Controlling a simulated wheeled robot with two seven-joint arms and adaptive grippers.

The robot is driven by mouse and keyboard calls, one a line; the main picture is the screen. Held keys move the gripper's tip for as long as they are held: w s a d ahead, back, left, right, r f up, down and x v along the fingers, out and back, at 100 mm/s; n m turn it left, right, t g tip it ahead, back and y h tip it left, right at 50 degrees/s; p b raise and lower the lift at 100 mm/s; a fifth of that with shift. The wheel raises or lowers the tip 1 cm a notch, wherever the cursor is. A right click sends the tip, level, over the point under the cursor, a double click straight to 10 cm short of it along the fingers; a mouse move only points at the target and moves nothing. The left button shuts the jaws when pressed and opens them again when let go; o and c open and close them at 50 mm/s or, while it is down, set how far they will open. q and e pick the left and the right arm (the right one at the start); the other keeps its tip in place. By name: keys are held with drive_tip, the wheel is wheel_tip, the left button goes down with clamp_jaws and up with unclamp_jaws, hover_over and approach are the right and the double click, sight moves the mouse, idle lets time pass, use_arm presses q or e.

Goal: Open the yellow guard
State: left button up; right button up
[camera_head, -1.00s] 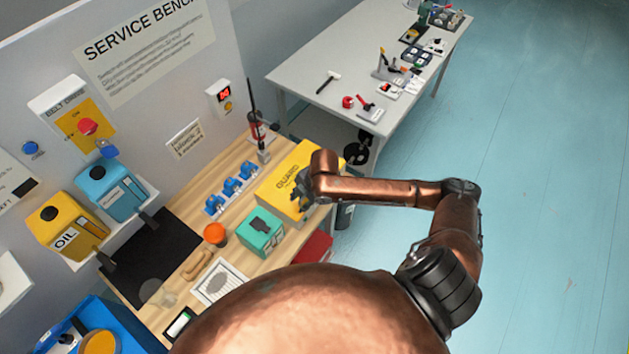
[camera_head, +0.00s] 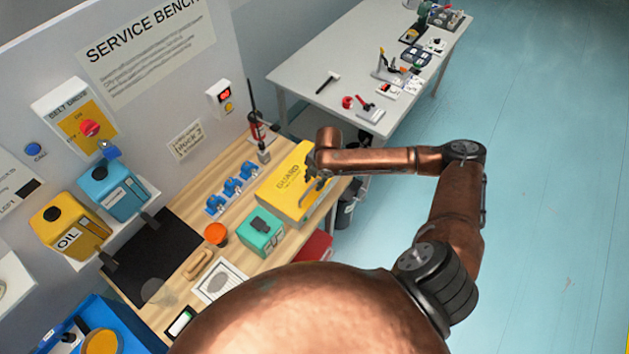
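The yellow guard (camera_head: 288,187) is a flat box-like cover marked GUARD at the right end of the wooden service bench. Its lid looks closed. My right gripper (camera_head: 312,190) is dark and hangs down over the guard's right part, below the copper wrist. Whether it touches the guard, and whether its fingers are open or shut, I cannot tell at this size. The wrist hides the guard's far right corner. My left gripper is not in view.
On the bench (camera_head: 205,245), a teal box (camera_head: 261,236), an orange-red cap (camera_head: 216,234) and blue clamps (camera_head: 231,188) stand left of the guard. A grey table (camera_head: 310,75) lies beyond. The floor at right is clear.

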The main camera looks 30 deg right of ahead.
drive_tip(key=shift+f, duration=0.25)
clamp_jaws()
idle(0.6)
